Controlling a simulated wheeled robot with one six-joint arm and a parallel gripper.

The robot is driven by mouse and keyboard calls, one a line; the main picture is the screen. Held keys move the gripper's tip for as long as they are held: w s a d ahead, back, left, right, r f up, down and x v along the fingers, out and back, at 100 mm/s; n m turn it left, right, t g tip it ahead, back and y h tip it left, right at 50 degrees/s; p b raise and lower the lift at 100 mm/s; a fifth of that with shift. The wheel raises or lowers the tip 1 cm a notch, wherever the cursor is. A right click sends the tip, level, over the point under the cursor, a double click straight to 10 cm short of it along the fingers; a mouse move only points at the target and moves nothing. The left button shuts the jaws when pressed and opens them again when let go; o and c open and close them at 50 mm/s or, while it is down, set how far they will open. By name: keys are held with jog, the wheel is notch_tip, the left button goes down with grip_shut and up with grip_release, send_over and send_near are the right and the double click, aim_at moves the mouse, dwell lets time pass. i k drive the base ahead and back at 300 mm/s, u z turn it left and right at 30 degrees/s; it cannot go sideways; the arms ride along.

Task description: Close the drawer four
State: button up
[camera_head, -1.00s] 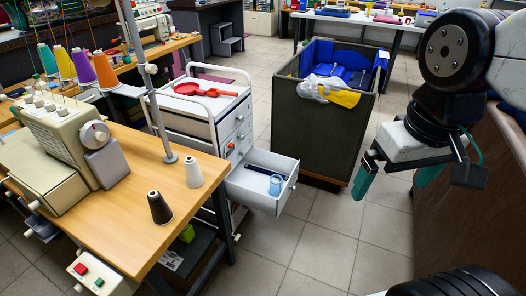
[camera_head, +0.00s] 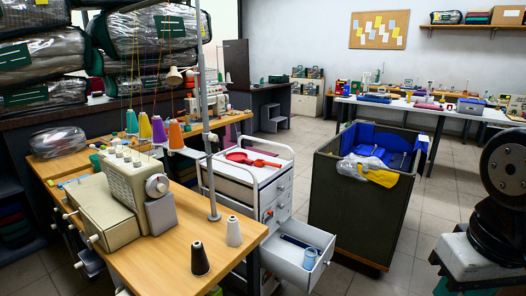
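A white drawer cabinet (camera_head: 235,188) stands right of the sewing table, with red items (camera_head: 252,158) on its top. Its low drawer (camera_head: 318,262) is pulled out toward the right; a blue cup (camera_head: 309,258) and a dark flat item (camera_head: 293,241) lie in it. Several shut drawers with round knobs sit above it. I cannot read any number on the drawers. My gripper (camera_head: 460,290) shows only in part at the lower right, right of the open drawer and apart from it. Its fingertips are cut off by the frame edge.
A dark bin (camera_head: 355,215) with blue and yellow cloth stands close behind the open drawer. The sewing table (camera_head: 165,262) with a sewing machine (camera_head: 130,195) and thread cones is at left. Tiled floor (camera_head: 405,262) is free between the bin and my arm.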

aim_at(292, 248)
jog(key=u, duration=1.1)
jog(key=i, duration=0.7)
jog(key=z, duration=0.7)
jog(key=i, duration=0.8)
jog(key=z, duration=0.5)
jog(key=k, duration=0.8)
jog(key=z, duration=0.15)
jog(key=i, duration=0.1)
jog(key=z, duration=0.25)
